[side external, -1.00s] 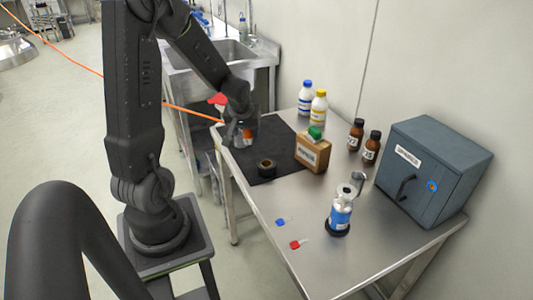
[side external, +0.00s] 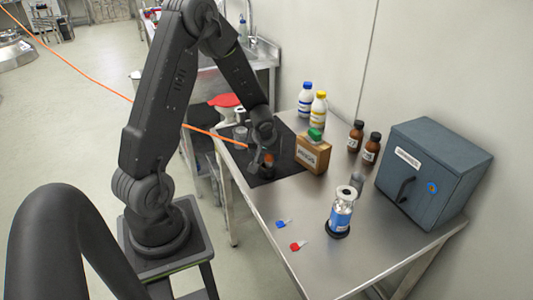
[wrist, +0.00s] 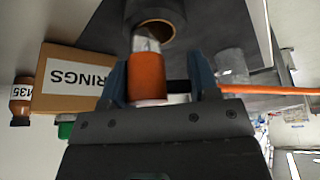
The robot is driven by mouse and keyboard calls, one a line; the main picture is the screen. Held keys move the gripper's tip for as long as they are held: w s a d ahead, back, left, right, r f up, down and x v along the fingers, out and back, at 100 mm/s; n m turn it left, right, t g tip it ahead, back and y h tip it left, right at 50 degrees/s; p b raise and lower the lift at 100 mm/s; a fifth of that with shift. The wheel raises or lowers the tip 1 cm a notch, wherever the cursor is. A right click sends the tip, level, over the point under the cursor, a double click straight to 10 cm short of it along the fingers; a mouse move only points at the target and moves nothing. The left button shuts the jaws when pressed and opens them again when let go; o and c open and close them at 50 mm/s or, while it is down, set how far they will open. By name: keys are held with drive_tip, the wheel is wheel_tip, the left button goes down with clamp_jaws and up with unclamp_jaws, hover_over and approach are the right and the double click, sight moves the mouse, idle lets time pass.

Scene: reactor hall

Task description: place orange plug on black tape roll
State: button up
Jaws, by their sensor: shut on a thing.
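My gripper (side external: 263,156) is shut on the orange plug (wrist: 147,76), which also shows in the side view (side external: 268,158). In the wrist view the plug sits between the fingers, its silvery end pointing at the black tape roll (wrist: 163,12). An orange cable (wrist: 265,91) runs off to the right. In the side view the tape roll (side external: 266,174) lies on the black mat (side external: 290,178), just below my gripper and partly hidden by it. I cannot tell whether plug and roll touch.
A cardboard box (side external: 313,154) with a green item on top stands right of the roll. A clear glass beaker (side external: 240,138) is behind my gripper. Several bottles, a blue-labelled bottle (side external: 340,213) and a grey cabinet (side external: 430,170) stand farther right. The front steel tabletop is mostly clear.

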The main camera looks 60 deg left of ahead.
drive_tip(key=shift+f, duration=0.15)
drive_tip(key=o, duration=0.9)
drive_tip(key=shift+o, duration=0.2)
drive_tip(key=v, duration=1.2)
drive_tip(key=s+d+r+m+t+h, duration=0.1)
drive_tip(key=s+d+r+m, duration=0.4)
drive_tip(key=d, duration=0.5)
drive_tip(key=s+d+r+m+t+h, duration=0.2)
drive_tip(key=s+d+r+m, duration=0.4)
drive_tip(key=d+r, duration=0.2)
drive_tip(key=d, duration=0.2)
drive_tip(key=shift+s+d+h, duration=0.25)
drive_tip(key=shift+s+h, duration=0.05)
drive_tip(key=shift+h, duration=0.1)
